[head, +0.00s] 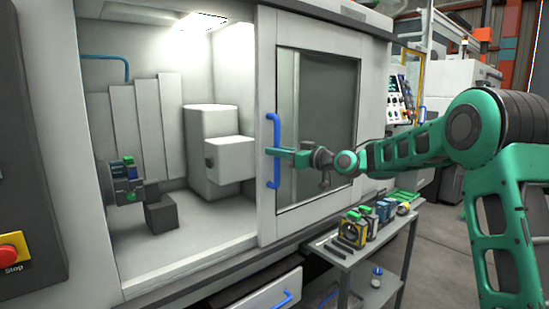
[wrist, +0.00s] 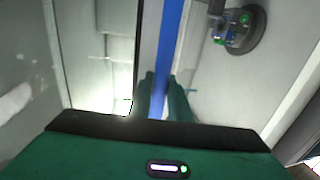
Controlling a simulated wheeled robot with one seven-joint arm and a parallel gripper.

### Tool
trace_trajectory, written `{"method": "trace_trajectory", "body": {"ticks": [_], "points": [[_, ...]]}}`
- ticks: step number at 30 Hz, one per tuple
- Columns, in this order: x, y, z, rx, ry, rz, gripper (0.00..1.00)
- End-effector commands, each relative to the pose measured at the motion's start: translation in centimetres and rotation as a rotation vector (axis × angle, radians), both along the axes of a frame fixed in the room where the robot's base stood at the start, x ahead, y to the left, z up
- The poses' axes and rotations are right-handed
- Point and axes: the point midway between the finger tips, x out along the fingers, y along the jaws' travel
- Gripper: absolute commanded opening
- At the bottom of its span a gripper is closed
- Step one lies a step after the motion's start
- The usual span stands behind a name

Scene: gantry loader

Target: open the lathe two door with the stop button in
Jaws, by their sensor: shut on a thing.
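The lathe door (head: 316,135) is a white sliding panel with a dark window, standing at the right of the opening, so the left part of the lathe interior is uncovered. Its blue vertical handle (head: 275,172) is on the door's left edge. My gripper (head: 275,151) is shut on this handle; in the wrist view the blue handle (wrist: 170,45) runs between my green fingers (wrist: 163,98). The red stop button (head: 9,252) sits on a yellow base at the far left, labelled Stop. I cannot tell whether it is pressed in.
Inside the lathe are a chuck (head: 124,184) and a white block-shaped unit (head: 215,150). A grey cart (head: 345,258) with several tools stands below the door at right. A drawer with a blue handle (head: 283,300) is under the opening. Free floor lies right of the cart.

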Motion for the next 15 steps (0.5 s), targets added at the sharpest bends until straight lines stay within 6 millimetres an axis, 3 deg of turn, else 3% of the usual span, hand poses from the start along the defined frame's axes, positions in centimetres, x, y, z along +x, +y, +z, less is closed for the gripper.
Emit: {"method": "trace_trajectory", "body": {"ticks": [6, 15], "points": [[2.6, -3.9, 0.2, 0.004, -0.005, 0.001, 0.0], [3.8, -6.2, 0.3, 0.004, -0.005, 0.006, 0.0]]}}
